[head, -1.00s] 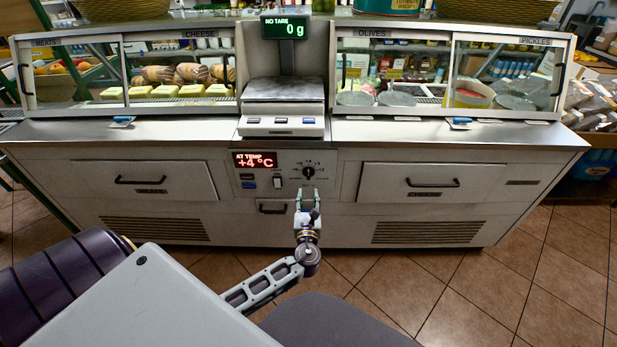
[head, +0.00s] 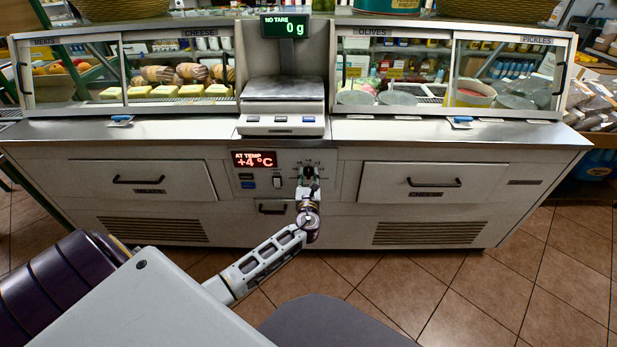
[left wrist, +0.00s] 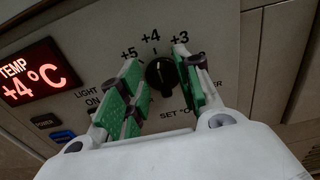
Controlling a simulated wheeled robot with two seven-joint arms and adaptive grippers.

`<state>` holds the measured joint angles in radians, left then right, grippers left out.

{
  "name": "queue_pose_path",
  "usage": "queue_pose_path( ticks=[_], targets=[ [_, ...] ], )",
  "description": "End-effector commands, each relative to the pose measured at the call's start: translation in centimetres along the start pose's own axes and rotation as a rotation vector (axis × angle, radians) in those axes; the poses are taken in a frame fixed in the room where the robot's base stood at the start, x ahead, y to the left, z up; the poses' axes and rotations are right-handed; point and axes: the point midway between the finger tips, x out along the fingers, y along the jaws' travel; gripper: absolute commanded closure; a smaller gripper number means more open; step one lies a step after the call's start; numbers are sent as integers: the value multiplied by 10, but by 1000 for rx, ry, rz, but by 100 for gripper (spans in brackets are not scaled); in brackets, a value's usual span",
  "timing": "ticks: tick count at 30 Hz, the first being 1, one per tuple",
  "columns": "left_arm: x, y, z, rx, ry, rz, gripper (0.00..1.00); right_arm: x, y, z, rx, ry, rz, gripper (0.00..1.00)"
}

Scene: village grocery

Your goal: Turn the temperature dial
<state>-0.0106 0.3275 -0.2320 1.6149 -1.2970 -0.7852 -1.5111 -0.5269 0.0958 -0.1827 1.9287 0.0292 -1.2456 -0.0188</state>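The temperature dial is a round black knob (left wrist: 160,73) on the counter's front panel, with printed marks +5, +4 and +3 around it in the left wrist view. A red display (head: 254,159) left of it reads "AT TEMP +4 °C"; it also shows in the left wrist view (left wrist: 35,75). My left gripper (head: 308,174) is at the dial and hides most of it in the head view. In the left wrist view its green-padded fingers (left wrist: 160,85) are apart, one on each side of the knob, with gaps visible. My right gripper is not in view.
A scale (head: 284,105) stands on the counter above the panel. A light switch (head: 277,182) and small buttons sit left of the dial. Drawers (head: 430,183) flank the panel. Tiled floor (head: 440,290) lies in front.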

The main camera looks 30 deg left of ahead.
Motion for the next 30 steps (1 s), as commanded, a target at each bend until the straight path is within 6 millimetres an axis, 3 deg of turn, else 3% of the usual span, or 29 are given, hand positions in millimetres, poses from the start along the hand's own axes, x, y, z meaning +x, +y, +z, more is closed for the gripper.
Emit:
queue_pose_path(
  ticks=[15, 23, 30],
  targets=[
    [9, 0, 0, 0, 0, 0, 66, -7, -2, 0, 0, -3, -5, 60],
    [9, 0, 0, 0, 0, 0, 100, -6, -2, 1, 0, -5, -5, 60],
    [9, 0, 0, -4, 0, -1, 100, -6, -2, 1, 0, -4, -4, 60]
  ],
)
